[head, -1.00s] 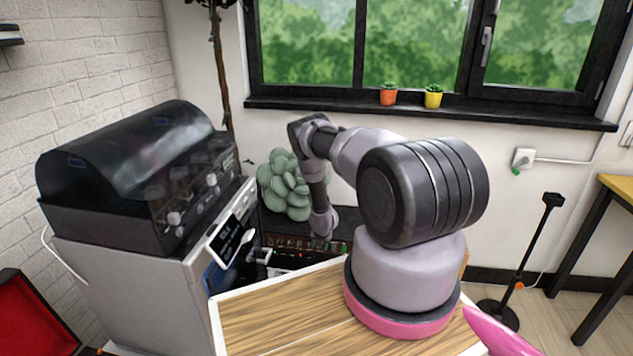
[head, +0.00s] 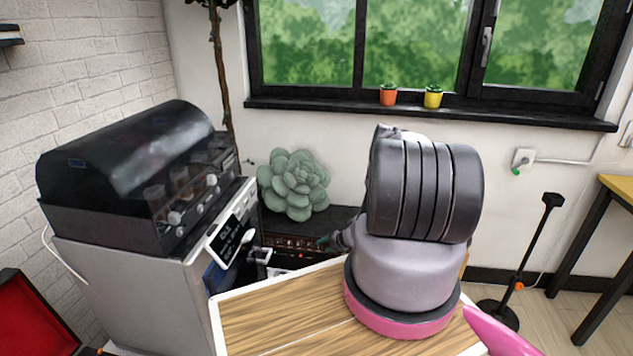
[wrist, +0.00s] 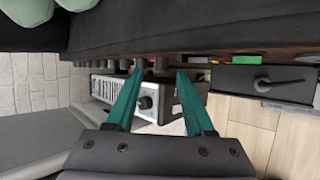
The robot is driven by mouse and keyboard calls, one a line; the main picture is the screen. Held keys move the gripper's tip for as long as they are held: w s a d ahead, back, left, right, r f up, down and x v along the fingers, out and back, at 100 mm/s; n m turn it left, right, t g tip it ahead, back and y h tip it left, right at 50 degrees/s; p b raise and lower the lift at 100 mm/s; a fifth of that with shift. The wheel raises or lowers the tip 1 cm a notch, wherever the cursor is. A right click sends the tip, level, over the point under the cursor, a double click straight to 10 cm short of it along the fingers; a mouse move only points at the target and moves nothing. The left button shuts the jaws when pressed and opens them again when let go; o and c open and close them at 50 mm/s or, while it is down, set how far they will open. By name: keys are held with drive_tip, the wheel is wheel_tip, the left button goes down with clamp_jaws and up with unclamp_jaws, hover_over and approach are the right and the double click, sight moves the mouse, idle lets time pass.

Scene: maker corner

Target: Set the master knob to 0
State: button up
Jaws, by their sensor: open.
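A dark amplifier-like box (head: 290,242) with a row of small controls on its reddish front panel stands low behind the wooden top in the head view. In the wrist view its dark top (wrist: 190,25) fills the upper part, and several dark knobs (wrist: 162,64) stick out along its front edge. I cannot tell which knob is the master knob, nor read any setting. My gripper (wrist: 157,75) is open, its teal fingers apart, with their tips close to this row of knobs. Nothing is clearly held. In the head view the gripper is mostly hidden by my arm.
A grey-green succulent (head: 294,185) sits on the box. A grey machine with a dark hood (head: 140,175) stands to the left. A wooden top (head: 275,315) lies in front.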

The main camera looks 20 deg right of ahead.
drive_tip(key=v, duration=0.8)
wheel_tip(320, 180, up, 25)
drive_tip(key=n+y, duration=0.3)
drive_tip(key=n, duration=0.7)
hover_over(319, 247)
drive_tip(key=a, duration=0.1)
drive_tip(key=shift+s+a+r+g, duration=0.25)
drive_tip(key=shift+g, duration=0.15)
drive_tip(key=s+d+f+m+h, duration=0.1)
drive_tip(key=s+d+f+m, duration=0.15)
drive_tip(key=f, duration=0.55)
drive_tip(key=s+d+f+m+h, duration=0.1)
drive_tip(key=s+d+f+m, duration=0.2)
drive_tip(key=f, duration=0.6)
drive_tip(key=s+d+f+m+h, duration=0.15)
drive_tip(key=f+m, duration=0.25)
drive_tip(key=f, duration=0.4)
drive_tip(key=shift+y, duration=0.35)
drive_tip(key=x, duration=0.7)
drive_tip(key=a+x, duration=0.1)
drive_tip(key=x, duration=0.2)
drive_tip(key=shift+f, duration=0.15)
drive_tip(key=shift+a, duration=0.1)
